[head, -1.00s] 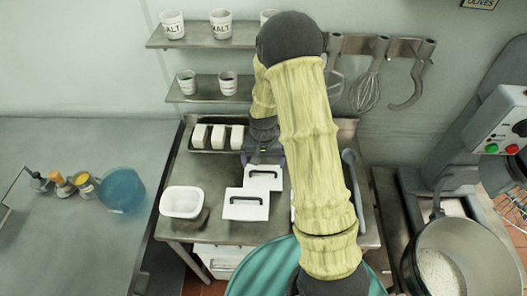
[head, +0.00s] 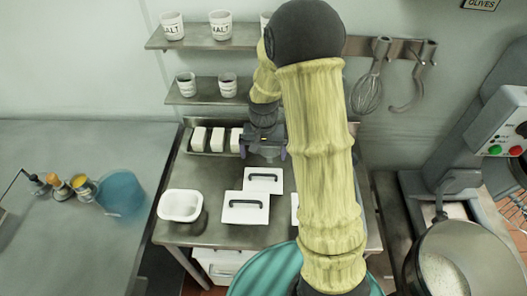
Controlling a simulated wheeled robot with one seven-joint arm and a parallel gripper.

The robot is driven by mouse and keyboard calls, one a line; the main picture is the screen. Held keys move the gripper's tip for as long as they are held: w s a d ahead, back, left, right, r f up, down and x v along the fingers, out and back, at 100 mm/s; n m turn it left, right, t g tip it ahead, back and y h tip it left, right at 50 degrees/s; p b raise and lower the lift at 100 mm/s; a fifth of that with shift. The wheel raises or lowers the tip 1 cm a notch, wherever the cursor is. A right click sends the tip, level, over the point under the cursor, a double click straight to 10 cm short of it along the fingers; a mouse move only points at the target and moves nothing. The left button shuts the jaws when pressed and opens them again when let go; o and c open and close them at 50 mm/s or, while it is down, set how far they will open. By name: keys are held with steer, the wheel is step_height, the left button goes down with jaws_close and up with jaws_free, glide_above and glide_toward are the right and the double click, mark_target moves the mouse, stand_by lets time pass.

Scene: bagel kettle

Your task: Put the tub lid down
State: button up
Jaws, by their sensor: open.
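Two white square lids with dark bar handles lie on the steel table (head: 225,236) in the head view. The rear lid (head: 263,187) is just below my gripper in the picture, and the front lid (head: 246,216) is nearer and slightly left. Their edges meet in the picture; I cannot tell whether they overlap. My gripper (head: 265,157) is open and empty, its two fingers apart, just behind the rear lid and clear of its handle. An open white tub (head: 181,206) stands at the table's left front.
A tray (head: 207,152) with several white blocks sits at the back left of the table. Another white item (head: 294,207) is mostly hidden by my arm. Shelves with cups (head: 228,83) hang above. A mixer bowl (head: 455,262) stands to the right.

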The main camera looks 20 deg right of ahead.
steer(key=s+r+n+t, duration=0.2)
steer(key=s+r, duration=0.7)
steer(key=s, duration=0.5)
steer(key=shift+s+r+n+t, duration=0.2)
steer(key=shift+r+n+t, duration=0.15)
steer(key=shift+n, duration=0.45)
steer(key=shift+c, duration=0.4)
